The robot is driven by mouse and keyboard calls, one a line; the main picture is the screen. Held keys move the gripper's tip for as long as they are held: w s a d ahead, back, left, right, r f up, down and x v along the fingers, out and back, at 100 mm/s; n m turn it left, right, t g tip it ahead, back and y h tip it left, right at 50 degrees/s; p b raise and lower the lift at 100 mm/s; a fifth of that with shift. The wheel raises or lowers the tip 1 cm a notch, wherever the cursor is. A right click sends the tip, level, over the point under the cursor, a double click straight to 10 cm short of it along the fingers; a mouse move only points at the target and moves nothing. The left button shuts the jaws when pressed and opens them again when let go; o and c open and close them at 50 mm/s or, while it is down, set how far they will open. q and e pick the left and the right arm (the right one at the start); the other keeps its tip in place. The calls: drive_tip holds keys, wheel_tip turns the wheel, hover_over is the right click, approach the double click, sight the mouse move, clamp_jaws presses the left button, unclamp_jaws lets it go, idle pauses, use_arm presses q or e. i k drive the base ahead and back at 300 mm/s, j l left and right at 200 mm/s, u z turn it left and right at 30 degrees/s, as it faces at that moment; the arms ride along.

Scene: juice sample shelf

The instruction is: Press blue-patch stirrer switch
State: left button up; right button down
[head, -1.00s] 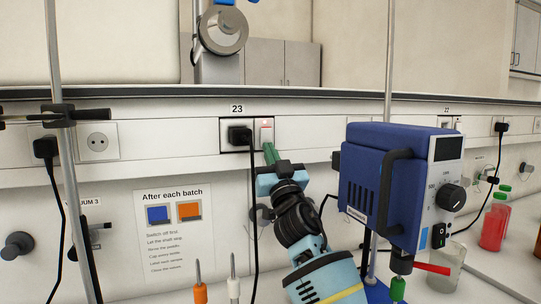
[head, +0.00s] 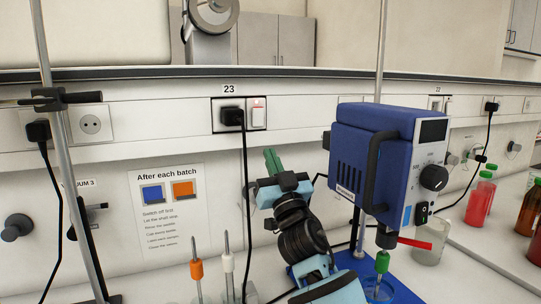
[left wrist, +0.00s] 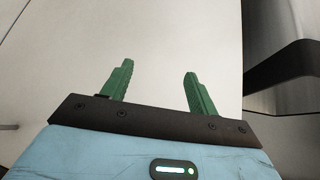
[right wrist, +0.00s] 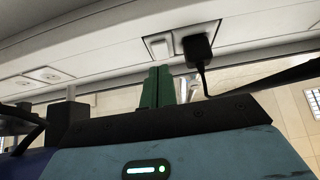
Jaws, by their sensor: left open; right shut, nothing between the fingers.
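The blue stirrer (head: 372,150) stands on a rod at the right. Its front panel has a black knob, a small black switch (head: 421,213) and a small blue patch beside that switch. A white wall rocker switch (head: 258,114) sits right of a black plug (head: 232,117) under label 23; it also shows in the right wrist view (right wrist: 158,46). My right gripper (head: 272,160) is shut and empty, below the wall switch and apart from it; its green fingers also show in the right wrist view (right wrist: 157,87). My left gripper (left wrist: 160,85) is open and empty before a pale surface.
A sign (head: 168,205) with blue and orange squares hangs on the wall at left. Upright rods, hanging black cables and orange and white-topped probes (head: 196,268) stand near my right arm. A beaker (head: 430,243) and red bottles (head: 480,200) stand at right.

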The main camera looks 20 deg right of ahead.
sight(422, 213)
drive_tip(key=k+l, duration=0.1)
drive_tip(key=k, duration=1.4)
